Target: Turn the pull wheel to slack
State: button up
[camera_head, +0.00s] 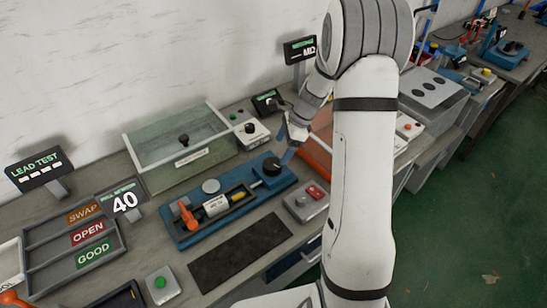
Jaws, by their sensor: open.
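The blue pull fixture (190,234) lies on the bench in the middle of the view. A round black wheel (271,167) sits at its right end. An orange lever (187,214) and a white and yellow part (217,205) sit on its left half. My gripper (291,142) is open, just above and to the right of the wheel. It is small in the picture, and I cannot tell whether it touches the wheel.
A clear-lidded box (180,148) stands behind the fixture. A grey box with a red button (306,203) stands to its right. A dark mat (240,256) lies in front. Trays marked SWAP, OPEN and GOOD (88,233) are at left. My arm hides part of the right bench.

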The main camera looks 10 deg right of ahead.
aim_at(273, 163)
jog(key=p+x, duration=0.1)
jog(key=x, duration=0.7)
jog(key=shift+w+f, duration=0.1)
jog(key=shift+c, duration=0.4)
jog(key=c, duration=0.9)
